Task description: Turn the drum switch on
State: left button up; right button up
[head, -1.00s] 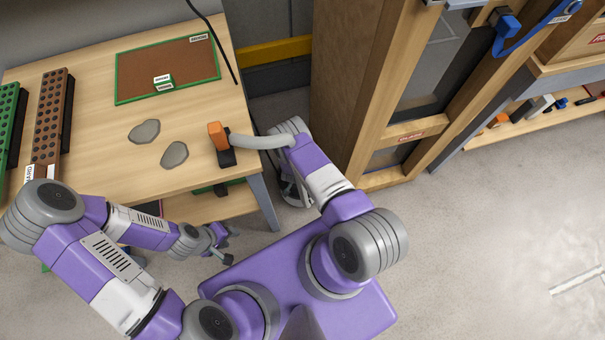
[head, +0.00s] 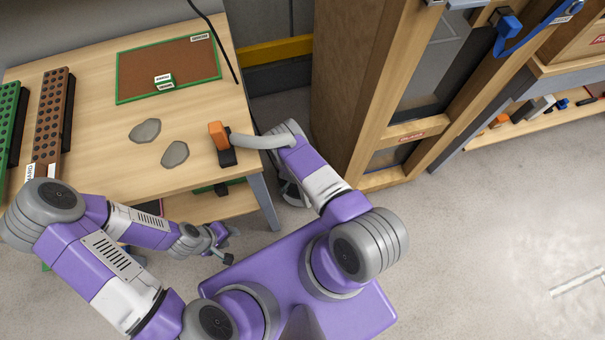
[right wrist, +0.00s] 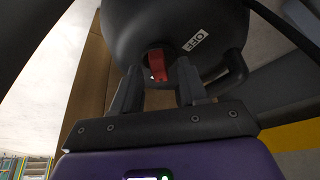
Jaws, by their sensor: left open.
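The drum (right wrist: 210,22) is a dark rounded body with a white OFF label (right wrist: 195,40) in the right wrist view. Its red switch (right wrist: 158,65) sits in a recess beside the label. My right gripper (right wrist: 160,84) is open, its fingers on either side of and just below the switch, with gaps visible. I cannot tell whether either finger touches the drum. In the head view, my right arm hides this gripper and most of the drum. My left gripper (head: 222,245) is open and empty in front of the table.
A wooden cabinet (head: 340,90) stands right of that arm. A black curved handle (right wrist: 232,75) is close right of my right fingers. The right floor is open.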

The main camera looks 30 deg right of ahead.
jog(key=shift+r, duration=0.1)
jog(key=p+v, duration=0.3)
jog(key=v, duration=0.4)
jog(key=shift+r+p, duration=0.2)
jog(key=shift+p, duration=0.15)
jog(key=s+a+r+n+y+p, duration=0.2)
jog(key=s+a+r+n, duration=0.1)
jog(key=r, duration=0.6)
jog(key=s+a+r+n+g+y+p, duration=0.1)
jog(key=s+a+r+n+y, duration=0.2)
jog(key=r, duration=0.6)
jog(key=s+a+r+n+y+p, duration=0.2)
jog(key=s+a+r+n+y, duration=0.1)
jog(key=s+a+r, duration=0.4)
jog(key=shift+s+r+g+p, duration=0.35)
jog(key=shift+s+r, duration=0.25)
jog(key=shift+r, duration=0.3)
